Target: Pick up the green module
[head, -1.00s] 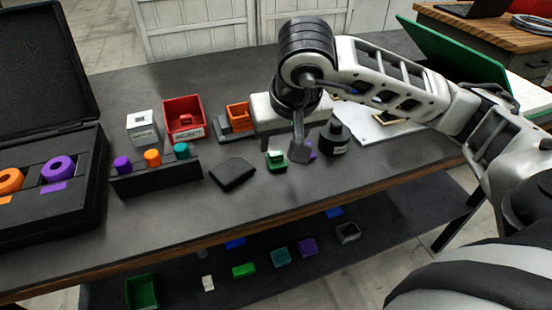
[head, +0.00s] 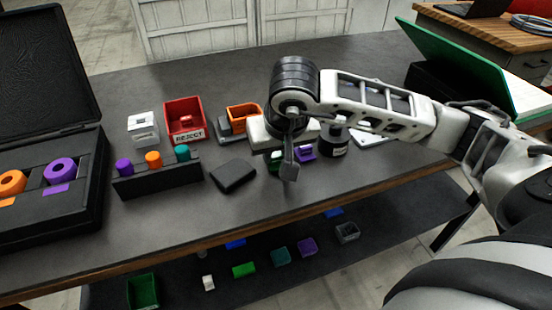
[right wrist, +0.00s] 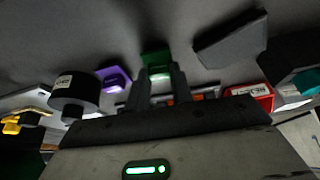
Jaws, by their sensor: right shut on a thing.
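The green module (head: 274,163) shows only in part in the head view, mostly hidden behind my right gripper (head: 287,170). In the right wrist view the green module (right wrist: 155,62) sits at the tips of my right gripper's fingers (right wrist: 160,80), and the gripper is shut on it. Whether the module is clear of the table I cannot tell. My left gripper is not in view.
A purple module (head: 305,150) and a black labelled bottle (head: 335,140) stand close on the right. A dark block (head: 233,176) lies on the left. Behind are the red reject bin (head: 184,120) and an orange bin (head: 243,116). The table's front (head: 200,222) is clear.

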